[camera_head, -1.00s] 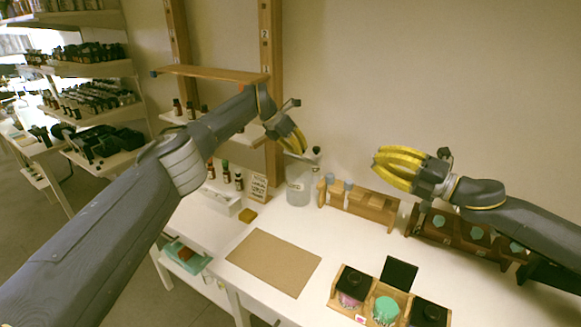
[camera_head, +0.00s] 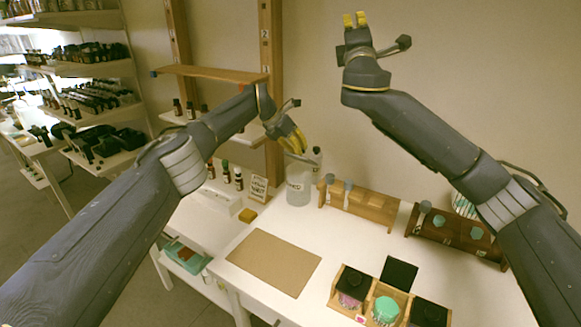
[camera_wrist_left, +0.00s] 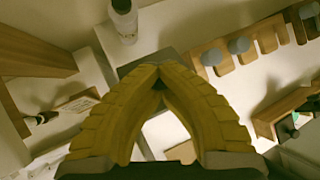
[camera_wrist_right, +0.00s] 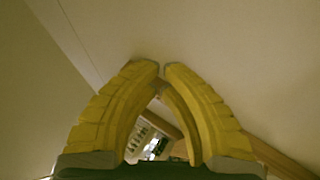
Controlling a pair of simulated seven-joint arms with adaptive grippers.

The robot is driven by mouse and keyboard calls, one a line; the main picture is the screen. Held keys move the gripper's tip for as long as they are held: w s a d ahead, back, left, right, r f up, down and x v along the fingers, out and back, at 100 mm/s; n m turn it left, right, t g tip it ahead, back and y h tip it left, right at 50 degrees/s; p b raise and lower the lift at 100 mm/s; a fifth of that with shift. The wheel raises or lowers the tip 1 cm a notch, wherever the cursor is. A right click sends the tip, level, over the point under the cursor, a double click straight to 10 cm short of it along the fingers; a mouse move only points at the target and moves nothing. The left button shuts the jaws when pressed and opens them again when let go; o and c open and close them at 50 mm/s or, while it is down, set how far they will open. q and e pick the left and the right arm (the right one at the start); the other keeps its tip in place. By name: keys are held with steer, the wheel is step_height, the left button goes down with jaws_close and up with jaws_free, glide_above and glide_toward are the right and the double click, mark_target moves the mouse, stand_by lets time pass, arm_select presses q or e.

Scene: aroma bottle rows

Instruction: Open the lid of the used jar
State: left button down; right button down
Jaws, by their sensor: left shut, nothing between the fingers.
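The used jar (camera_head: 299,190) is a pale translucent jar with a label, standing on the white table by the wall. My left gripper (camera_head: 300,147) is shut and empty at the jar's top, partly hiding it. In the left wrist view the yellow fingertips (camera_wrist_left: 152,74) meet in front of a dark grey flat piece (camera_wrist_left: 172,62); I cannot tell if this is the lid. Whether the lid is open is hidden. My right gripper (camera_head: 355,19) is raised high before the bare wall, far from the jar. Its fingertips (camera_wrist_right: 160,68) are close together with a narrow gap and nothing between them.
A wooden rack (camera_head: 360,205) with grey-topped bottles stands right of the jar, a darker rack (camera_head: 455,238) further right. A dark-capped bottle (camera_wrist_left: 123,18) is close by the jar. A brown mat (camera_head: 270,262) is bare. A box of jars (camera_head: 338,292) sits at the front.

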arm_select(q)
steer(key=shift+s+d+f, duration=0.1)
steer(key=shift+s+d, duration=0.05)
steer(key=shift+d, duration=0.2)
arm_select(e)
step_height(320, 180, up, 4)
steer(key=s+a+m+h, duration=0.1)
steer(key=s+m+h, duration=0.1)
steer(key=m+h, duration=0.15)
steer(key=n+g+h, duration=0.3)
steer(key=n+g, duration=0.9)
steer(key=n, duration=0.1)
glide_toward(290, 176)
steer(key=x, duration=0.7)
steer(key=shift+s, duration=0.1)
steer(key=shift+w+d+r, duration=0.35)
steer(key=shift+w+r, duration=0.3)
steer(key=shift+w, duration=0.05)
steer(key=shift+w+d+r, duration=0.35)
steer(key=shift+w+r, duration=0.3)
steer(key=shift+r, duration=0.05)
